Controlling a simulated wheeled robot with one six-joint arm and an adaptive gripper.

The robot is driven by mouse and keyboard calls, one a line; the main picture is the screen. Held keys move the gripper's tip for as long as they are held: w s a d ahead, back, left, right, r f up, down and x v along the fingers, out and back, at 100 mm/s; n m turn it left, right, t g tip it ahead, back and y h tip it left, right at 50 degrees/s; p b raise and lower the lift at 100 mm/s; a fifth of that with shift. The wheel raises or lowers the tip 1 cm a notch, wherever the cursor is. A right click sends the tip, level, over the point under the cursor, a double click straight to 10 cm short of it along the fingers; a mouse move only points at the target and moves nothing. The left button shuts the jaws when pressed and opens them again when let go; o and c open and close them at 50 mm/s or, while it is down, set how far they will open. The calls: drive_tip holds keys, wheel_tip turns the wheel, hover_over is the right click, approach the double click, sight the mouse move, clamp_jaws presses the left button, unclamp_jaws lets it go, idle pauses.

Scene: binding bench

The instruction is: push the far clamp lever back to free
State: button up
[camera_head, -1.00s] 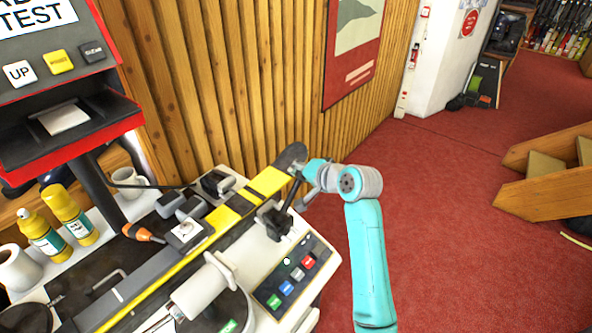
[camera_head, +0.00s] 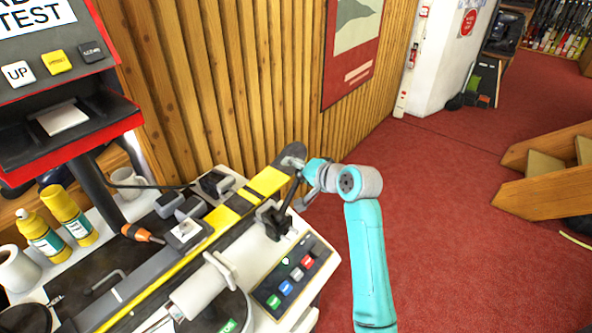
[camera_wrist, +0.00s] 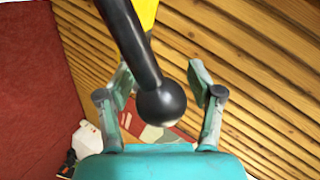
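The far clamp lever (camera_head: 289,202) is a black rod that rises at a tilt from the black clamp (camera_head: 273,221) beside the ski (camera_head: 222,218). In the wrist view the lever (camera_wrist: 131,36) ends in a round black knob (camera_wrist: 161,103). My gripper (camera_head: 296,166) is at the top of the lever, near the far tip of the ski. In the wrist view my gripper (camera_wrist: 158,82) is open, with one finger on each side of the knob. I see gaps between the knob and both fingers. The knob is mostly hidden in the head view.
A button panel (camera_head: 292,276) is at the bench's near right. An orange-handled screwdriver (camera_head: 140,233), yellow bottles (camera_head: 68,214) and white mugs (camera_head: 18,268) stand or lie at the left. A wooden slat wall (camera_head: 230,90) rises behind the bench. Red carpet (camera_head: 455,235) is open at right.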

drive_tip(key=v, duration=1.2)
